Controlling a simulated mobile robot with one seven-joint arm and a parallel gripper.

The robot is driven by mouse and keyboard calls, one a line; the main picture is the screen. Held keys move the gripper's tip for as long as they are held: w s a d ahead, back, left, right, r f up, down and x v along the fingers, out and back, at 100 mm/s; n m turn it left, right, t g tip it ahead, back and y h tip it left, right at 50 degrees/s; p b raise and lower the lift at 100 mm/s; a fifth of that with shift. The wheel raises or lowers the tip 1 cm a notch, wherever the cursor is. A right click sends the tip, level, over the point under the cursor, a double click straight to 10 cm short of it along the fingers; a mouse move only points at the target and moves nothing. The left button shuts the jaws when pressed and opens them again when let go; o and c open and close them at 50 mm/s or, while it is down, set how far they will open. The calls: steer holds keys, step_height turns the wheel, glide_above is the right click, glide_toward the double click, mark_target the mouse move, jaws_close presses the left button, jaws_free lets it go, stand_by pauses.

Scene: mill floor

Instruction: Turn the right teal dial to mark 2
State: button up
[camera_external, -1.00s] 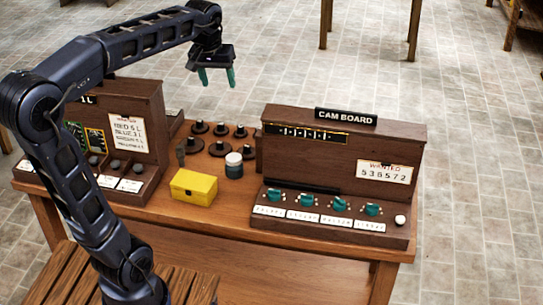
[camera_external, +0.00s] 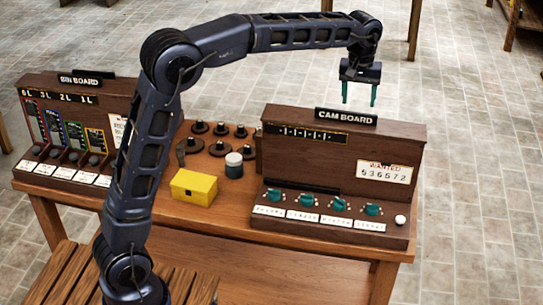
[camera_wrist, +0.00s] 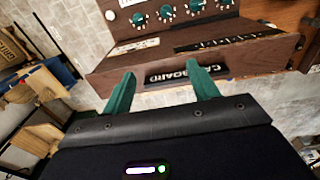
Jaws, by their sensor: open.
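The CAM BOARD (camera_external: 347,116) stands on the right of the wooden bench, with a row of several teal dials above white labels. The right teal dial (camera_external: 372,209) is the one nearest the white round button (camera_external: 400,220). In the wrist view the board appears upside down, and this dial (camera_wrist: 138,18) is at the left of the row. The mark it points to is too small to read. My gripper (camera_external: 359,103) is open and empty, above and behind the board's top edge, apart from the dials. Its two teal fingers (camera_wrist: 162,76) are spread in the wrist view.
A yellow box (camera_external: 194,187), a lidded jar (camera_external: 234,166) and several black knobbed discs sit left of the board. The BIN BOARD (camera_external: 81,79) is at far left. The board's upright back panel lies between my gripper and the dials.

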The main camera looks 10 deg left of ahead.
glide_above(373, 205)
step_height(373, 205, down, 3)
step_height(373, 205, down, 34)
steer(key=shift+r, duration=0.1)
stand_by(0.4)
steer(key=shift+c, duration=0.2)
steer(key=c, duration=0.9)
